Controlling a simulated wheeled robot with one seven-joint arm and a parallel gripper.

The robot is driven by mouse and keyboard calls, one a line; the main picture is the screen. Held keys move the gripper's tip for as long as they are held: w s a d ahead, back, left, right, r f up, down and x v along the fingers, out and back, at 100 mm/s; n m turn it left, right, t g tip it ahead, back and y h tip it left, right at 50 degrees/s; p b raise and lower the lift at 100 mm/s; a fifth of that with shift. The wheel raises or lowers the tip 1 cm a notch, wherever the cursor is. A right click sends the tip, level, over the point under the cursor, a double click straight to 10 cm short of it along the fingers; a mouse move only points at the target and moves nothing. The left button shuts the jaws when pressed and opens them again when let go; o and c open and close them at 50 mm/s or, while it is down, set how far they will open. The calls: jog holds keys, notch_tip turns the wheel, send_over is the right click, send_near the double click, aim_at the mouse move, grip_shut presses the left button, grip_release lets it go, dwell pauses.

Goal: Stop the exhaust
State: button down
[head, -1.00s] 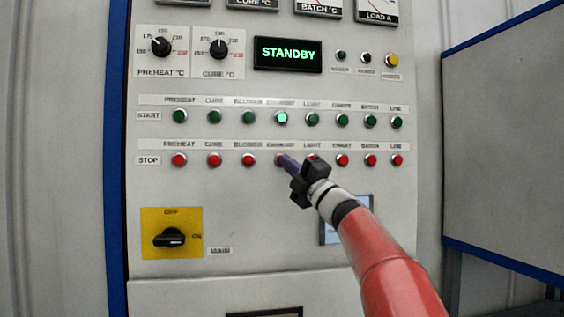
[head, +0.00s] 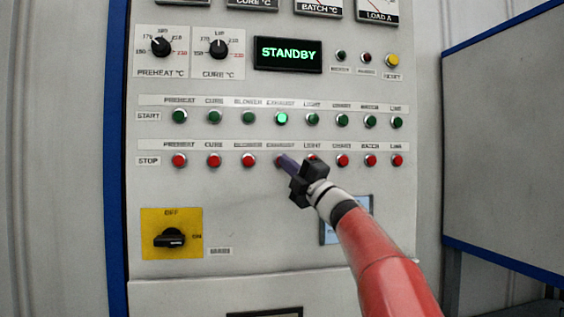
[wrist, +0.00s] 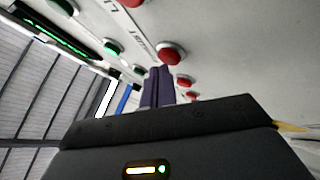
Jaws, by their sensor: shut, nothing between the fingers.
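The exhaust stop button (head: 277,161) is in the lower STOP row of the panel, fourth from the left, and is mostly hidden by my fingertips in the head view. My gripper (head: 284,160) is shut and empty, with its purple fingers pointing at that button. Whether the tips touch it, I cannot tell. In the wrist view the fingertips (wrist: 160,70) are close beside a red button (wrist: 172,52). The exhaust start button (head: 282,118), above in the START row, glows bright green.
Other red stop buttons flank it closely, with blower (head: 248,160) at left and light (head: 312,159) at right, partly behind my gripper. The display (head: 288,54) reads STANDBY. The main switch (head: 170,238) is lower left. A blue-edged panel (head: 505,150) stands at right.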

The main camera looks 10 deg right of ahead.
jog(key=shift+w, duration=0.45)
jog(key=shift+s, duration=0.1)
dwell(0.4)
jog(key=shift+s+b, duration=0.45)
jog(key=shift+s, duration=0.35)
jog(key=s+b, duration=0.3)
jog(key=s, duration=0.2)
